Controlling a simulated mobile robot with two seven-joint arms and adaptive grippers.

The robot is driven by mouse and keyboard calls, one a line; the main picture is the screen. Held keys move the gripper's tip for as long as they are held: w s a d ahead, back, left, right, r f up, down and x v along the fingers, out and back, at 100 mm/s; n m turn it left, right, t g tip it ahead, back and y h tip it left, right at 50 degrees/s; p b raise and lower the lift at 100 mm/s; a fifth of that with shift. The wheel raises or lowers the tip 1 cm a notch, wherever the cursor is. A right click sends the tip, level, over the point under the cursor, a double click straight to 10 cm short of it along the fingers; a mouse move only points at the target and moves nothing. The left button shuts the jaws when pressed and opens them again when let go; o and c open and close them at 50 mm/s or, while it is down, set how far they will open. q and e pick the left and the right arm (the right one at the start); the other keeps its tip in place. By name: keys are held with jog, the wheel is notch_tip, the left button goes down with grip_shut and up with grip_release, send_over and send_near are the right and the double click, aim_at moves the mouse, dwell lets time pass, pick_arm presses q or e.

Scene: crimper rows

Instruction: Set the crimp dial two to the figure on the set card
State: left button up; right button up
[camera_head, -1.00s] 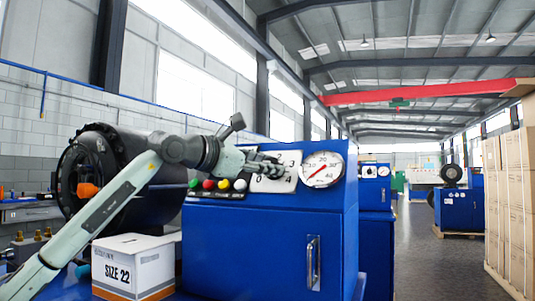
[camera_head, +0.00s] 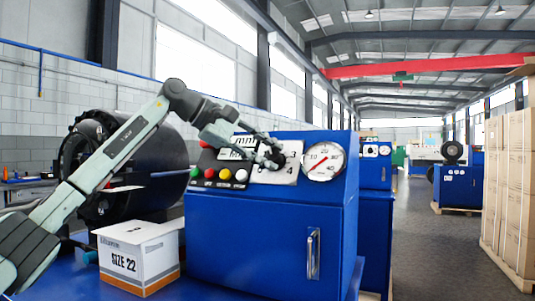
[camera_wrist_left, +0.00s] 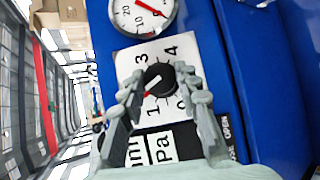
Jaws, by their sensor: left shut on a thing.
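A black dial knob (camera_wrist_left: 159,78) with a red pointer line sits on a white plate (camera_wrist_left: 128,61); the figures 1, 3 and 4 are readable around it. In the left wrist view the pointer aims lower left, toward the side of the 1, close to a finger. My left gripper (camera_wrist_left: 163,86) has a finger on each side of the knob and is shut on it. In the head view the left gripper (camera_head: 272,158) covers most of the knob; 3 and 4 show on the plate (camera_head: 290,176). I cannot make out a set card. My right gripper is not in view.
A round pressure gauge (camera_head: 323,161) is just right of the plate. Coloured buttons (camera_head: 223,174) are left of it on the blue cabinet (camera_head: 250,235). A box marked SIZE 22 (camera_head: 138,262) stands in front left. A black crimper drum (camera_head: 150,165) is behind my arm.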

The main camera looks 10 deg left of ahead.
pick_arm(q)
jog(key=m+g+y, duration=0.1)
jog(key=m, duration=0.1)
jog(key=m+g, duration=0.1)
jog(key=m, duration=0.1)
jog(key=shift+w+r+y, duration=0.1)
jog(key=shift+r+y, duration=0.1)
jog(key=shift+y, duration=0.2)
jog(key=shift+m, duration=0.4)
jog(key=o, duration=1.2)
jog(key=shift+c, duration=0.2)
jog(key=v, duration=1.1)
jog(key=shift+a+r, duration=0.15)
jog(key=shift+r, duration=0.25)
